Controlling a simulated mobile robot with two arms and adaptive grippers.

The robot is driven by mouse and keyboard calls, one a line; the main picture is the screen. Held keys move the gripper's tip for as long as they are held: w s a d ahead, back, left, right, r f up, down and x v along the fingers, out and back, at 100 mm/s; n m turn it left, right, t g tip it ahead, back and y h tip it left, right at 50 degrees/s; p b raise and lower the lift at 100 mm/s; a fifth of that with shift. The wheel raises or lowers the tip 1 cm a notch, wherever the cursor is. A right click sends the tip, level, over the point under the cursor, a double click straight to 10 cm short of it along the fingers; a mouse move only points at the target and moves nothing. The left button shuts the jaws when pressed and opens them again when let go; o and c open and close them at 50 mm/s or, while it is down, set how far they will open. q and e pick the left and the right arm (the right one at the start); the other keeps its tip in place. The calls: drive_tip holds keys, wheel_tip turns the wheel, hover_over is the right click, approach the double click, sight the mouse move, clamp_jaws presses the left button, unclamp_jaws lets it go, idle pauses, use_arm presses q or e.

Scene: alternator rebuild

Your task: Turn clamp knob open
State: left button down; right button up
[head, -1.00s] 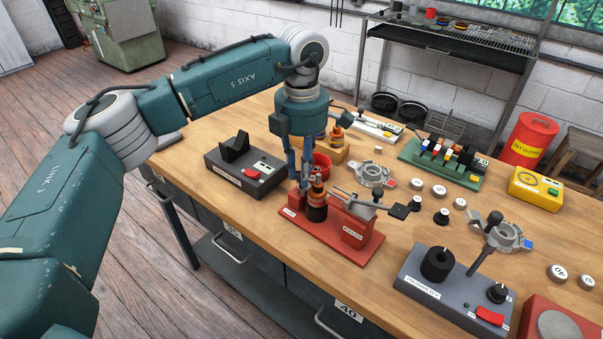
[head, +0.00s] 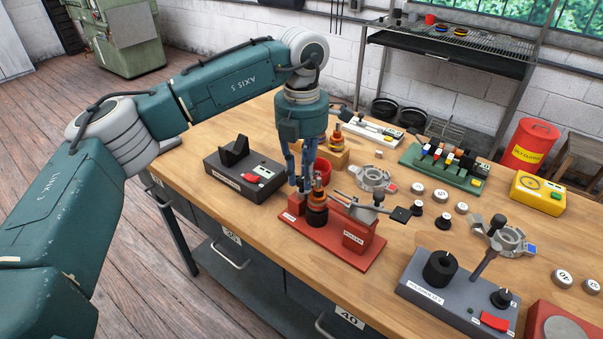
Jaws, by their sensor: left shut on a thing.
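A red puller fixture (head: 361,235) stands near the front edge of the bench. A dark rotor with copper-orange rings (head: 317,210) stands upright on its left part. My left gripper (head: 302,186) points straight down at the left part of this fixture, right beside the rotor's top. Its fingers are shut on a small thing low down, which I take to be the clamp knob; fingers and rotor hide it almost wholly. How far the knob is turned cannot be seen. My right gripper is not in view.
A dark grey block with a black V-shaped rest (head: 241,168) stands left of the fixture. A grey fixture with a black cylinder (head: 440,268) is front right. Several round weights lie between.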

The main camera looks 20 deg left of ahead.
sight(301, 179)
use_arm(q)
drive_tip(key=shift+w+r, duration=0.15)
drive_tip(key=shift+r, duration=0.1)
drive_tip(key=c, duration=1.8)
unclamp_jaws()
drive_tip(key=shift+c, duration=0.2)
drive_tip(key=shift+f, duration=0.1)
wheel_tip(301, 179, up, 12)
